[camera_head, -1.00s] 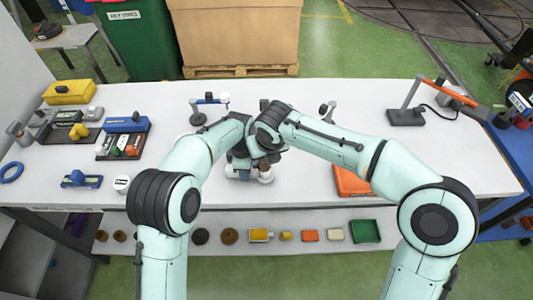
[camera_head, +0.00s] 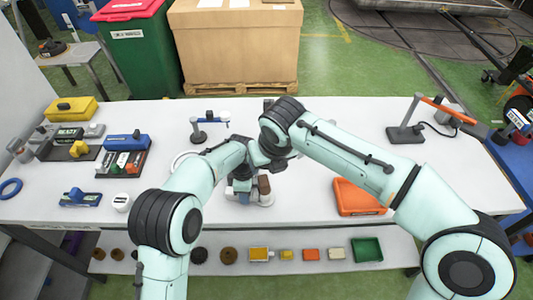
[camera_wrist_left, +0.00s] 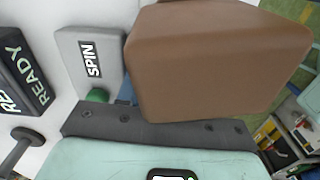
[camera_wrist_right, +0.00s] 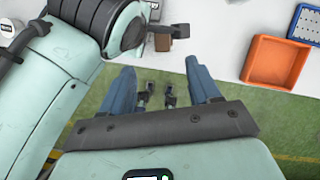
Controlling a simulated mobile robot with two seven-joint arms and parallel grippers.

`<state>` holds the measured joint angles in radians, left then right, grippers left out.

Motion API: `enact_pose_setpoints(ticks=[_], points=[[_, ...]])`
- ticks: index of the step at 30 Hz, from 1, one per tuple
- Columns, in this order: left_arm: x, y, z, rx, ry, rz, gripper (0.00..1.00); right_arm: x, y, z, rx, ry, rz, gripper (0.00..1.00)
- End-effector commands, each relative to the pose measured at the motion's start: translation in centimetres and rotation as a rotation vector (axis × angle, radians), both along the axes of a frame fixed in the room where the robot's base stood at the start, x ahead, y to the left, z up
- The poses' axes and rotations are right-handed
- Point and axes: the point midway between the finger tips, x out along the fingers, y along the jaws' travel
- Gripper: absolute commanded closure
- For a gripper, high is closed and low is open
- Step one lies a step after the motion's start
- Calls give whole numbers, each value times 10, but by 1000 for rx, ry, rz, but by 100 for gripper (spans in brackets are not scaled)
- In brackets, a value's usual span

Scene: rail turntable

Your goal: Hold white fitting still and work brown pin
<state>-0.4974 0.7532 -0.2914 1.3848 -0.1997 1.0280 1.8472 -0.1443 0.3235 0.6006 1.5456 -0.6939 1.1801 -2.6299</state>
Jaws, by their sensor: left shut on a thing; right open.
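The white fitting (camera_head: 266,199) stands near the front middle of the white bench, partly hidden by my left arm. The brown pin (camera_head: 264,185) stands upright at it. In the left wrist view the pin's brown head (camera_wrist_left: 215,60) fills much of the picture and hides the fingertips and fitting. My left gripper (camera_head: 243,193) is shut, apparently on the fitting, beside the pin. My right gripper (camera_wrist_right: 160,85) is open and empty, its blue fingers apart. The pin (camera_wrist_right: 180,31) shows beyond them in the right wrist view. In the head view the right fingers are hidden.
An orange tray (camera_head: 358,207) lies right of the fitting. A blue-handled stand (camera_head: 198,134) is behind, a lamp-like stand (camera_head: 405,133) back right. Parts crowd the bench's left end.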

Motion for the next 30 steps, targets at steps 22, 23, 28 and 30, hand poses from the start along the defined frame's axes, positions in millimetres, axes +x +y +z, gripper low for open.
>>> enact_pose_setpoints(ticks=[22, 23, 28, 30], points=[[2, 0, 2, -5, -7, 3, 100, -16, 6, -52, -51, -41, -128, 62], [2, 0, 2, -5, -7, 4, 100, -14, 5, -57, -53, -40, -128, 62], [2, 0, 2, -5, -8, 4, 100, 0, 6, -88, -51, -40, -128, 62], [2, 0, 2, -5, -8, 4, 100, 4, 7, -100, -52, -40, -127, 62]])
